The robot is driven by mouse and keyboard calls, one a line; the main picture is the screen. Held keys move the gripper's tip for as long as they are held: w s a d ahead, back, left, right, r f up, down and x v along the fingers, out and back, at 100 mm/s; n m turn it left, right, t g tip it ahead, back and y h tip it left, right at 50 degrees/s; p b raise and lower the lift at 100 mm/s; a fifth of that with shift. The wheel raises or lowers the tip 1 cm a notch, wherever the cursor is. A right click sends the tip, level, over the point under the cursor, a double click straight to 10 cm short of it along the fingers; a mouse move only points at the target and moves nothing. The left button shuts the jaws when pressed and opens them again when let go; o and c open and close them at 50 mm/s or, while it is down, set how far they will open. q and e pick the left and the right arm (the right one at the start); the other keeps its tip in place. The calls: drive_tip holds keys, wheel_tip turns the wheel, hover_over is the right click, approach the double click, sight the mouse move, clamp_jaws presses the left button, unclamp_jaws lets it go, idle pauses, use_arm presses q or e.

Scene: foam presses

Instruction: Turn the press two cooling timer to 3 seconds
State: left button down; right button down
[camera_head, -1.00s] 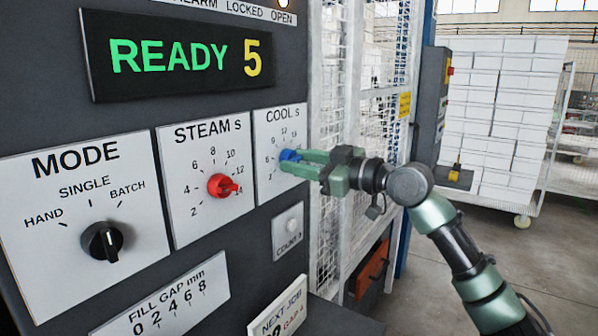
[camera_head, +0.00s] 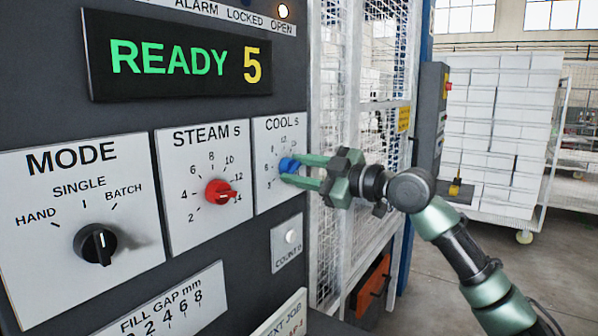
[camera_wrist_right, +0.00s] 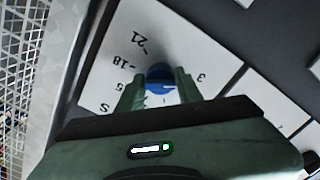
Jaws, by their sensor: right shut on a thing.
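The cooling timer is a small blue knob (camera_head: 289,165) on a white dial plate marked COOL s (camera_head: 267,187), on the dark control panel. My right gripper (camera_head: 295,169) reaches in from the right, with its green fingers on either side of the knob. It is shut on the knob. The right wrist view shows the blue knob (camera_wrist_right: 159,76) between the two fingers. The gripper hides part of the dial's scale, and I cannot read which number the knob points to. My left gripper is not in view.
A red STEAM s knob (camera_head: 219,192) and a black MODE knob (camera_head: 97,244) are to the left. A display (camera_head: 180,58) above reads READY 5. A small COUNT button (camera_head: 291,236) is below the dial. A wire-mesh guard (camera_head: 335,100) stands just right of the panel.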

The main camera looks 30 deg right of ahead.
drive_tip(key=c, duration=1)
unclamp_jaws()
drive_tip(key=shift+o, duration=0.2)
drive_tip(key=b+v, duration=0.5)
drive_tip(key=v, duration=0.3)
drive_tip(key=shift+w, duration=0.1)
